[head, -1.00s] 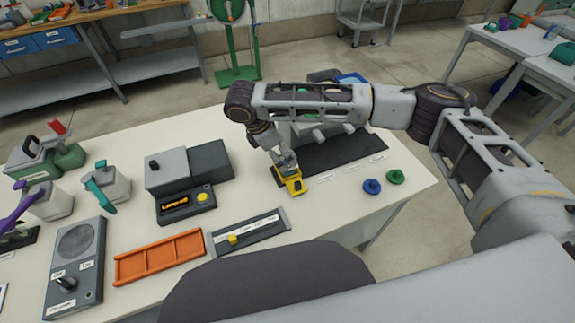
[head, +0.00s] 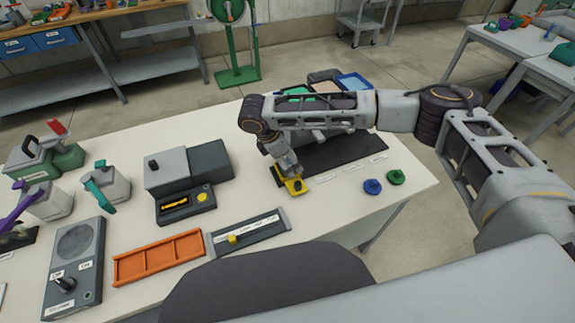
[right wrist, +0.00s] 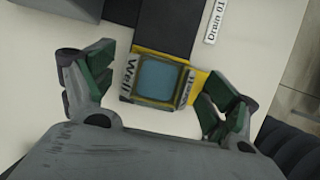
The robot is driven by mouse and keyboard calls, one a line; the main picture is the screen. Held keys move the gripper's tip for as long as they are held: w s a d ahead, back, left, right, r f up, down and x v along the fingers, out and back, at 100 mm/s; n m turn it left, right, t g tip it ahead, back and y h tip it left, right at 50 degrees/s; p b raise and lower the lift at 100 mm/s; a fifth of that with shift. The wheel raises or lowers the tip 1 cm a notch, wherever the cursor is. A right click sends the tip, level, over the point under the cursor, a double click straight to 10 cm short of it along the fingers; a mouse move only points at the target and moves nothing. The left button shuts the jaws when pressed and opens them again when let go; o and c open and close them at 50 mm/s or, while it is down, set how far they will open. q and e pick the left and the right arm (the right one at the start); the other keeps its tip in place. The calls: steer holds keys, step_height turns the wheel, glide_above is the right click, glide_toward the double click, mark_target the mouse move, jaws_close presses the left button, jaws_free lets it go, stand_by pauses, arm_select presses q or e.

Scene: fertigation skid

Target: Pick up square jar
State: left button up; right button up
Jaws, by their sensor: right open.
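The square jar (right wrist: 158,78) shows in the right wrist view with a blue-grey square top and a yellowish rim. It sits on or in front of a yellow piece (right wrist: 196,82) with white labels, one reading "Well". My right gripper (right wrist: 158,98) is open, with one green-padded finger on each side of the jar and gaps between. In the head view my right gripper (head: 288,174) points down at the yellow piece (head: 298,187), and the jar is mostly hidden there. My left gripper is not in view.
A dark strip (head: 340,152) with white labels lies behind the gripper. Blue (head: 372,187) and green (head: 395,177) knobs stand to the right.

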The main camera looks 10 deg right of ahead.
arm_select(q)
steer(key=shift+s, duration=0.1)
arm_select(e)
steer(key=shift+c, duration=0.2)
steer(key=c, duration=1)
steer(key=shift+r, duration=0.1)
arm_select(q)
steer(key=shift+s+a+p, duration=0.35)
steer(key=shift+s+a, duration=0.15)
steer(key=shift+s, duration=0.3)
arm_select(e)
steer(key=shift+r, duration=4.95)
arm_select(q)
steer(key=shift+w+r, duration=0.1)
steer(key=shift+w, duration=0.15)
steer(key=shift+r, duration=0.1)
arm_select(e)
steer(key=shift+r, duration=0.1)
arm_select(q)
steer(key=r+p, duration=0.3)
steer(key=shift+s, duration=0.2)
arm_select(e)
step_height(320, 180, up, 3)
steer(key=shift+f, duration=0.15)
